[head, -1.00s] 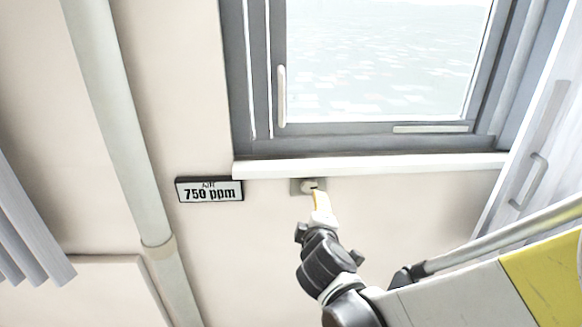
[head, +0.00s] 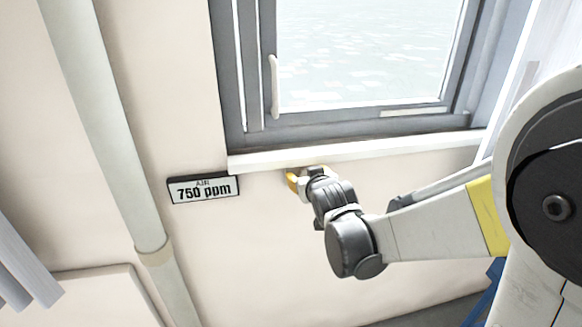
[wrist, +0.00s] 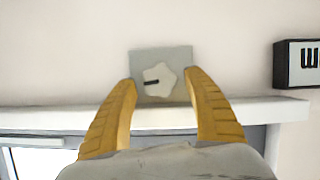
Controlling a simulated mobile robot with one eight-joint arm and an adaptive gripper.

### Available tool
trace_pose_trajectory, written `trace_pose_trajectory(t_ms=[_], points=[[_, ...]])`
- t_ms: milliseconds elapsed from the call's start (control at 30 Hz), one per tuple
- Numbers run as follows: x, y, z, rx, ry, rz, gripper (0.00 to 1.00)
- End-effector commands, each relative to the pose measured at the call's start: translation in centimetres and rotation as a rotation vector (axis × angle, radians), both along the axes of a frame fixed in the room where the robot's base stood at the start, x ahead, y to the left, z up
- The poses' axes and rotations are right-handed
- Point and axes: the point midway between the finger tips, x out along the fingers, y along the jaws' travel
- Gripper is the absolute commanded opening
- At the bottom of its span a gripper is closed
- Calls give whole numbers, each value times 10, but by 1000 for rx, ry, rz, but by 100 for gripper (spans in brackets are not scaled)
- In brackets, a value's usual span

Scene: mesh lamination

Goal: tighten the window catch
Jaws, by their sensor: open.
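A pale lobed knob (wrist: 160,80) with a dark pointer mark sits on a square grey plate (wrist: 149,60) on the wall by the window sill. I cannot tell whether this knob is the window catch. My gripper (wrist: 161,77) is open, with its yellow fingers on either side of the knob in the wrist view. I cannot tell whether either finger touches it. In the head view my gripper (head: 292,180) is just under the sill and hides the knob and plate. A pale upright handle (head: 273,87) is on the left of the window frame (head: 240,80).
The white sill (head: 350,152) runs close above my gripper in the head view. The wall below the sill is bare.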

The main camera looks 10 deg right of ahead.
Motion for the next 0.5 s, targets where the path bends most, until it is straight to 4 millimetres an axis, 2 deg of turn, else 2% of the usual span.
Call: trace_pose_trajectory(t_ms=[100,367,467,500], points=[[6,0,-3,0,0,0,59],[8,0,-3,0,0,0,59],[7,0,-3,-1,0,0,33],[7,0,-3,-1,0,0,21]])
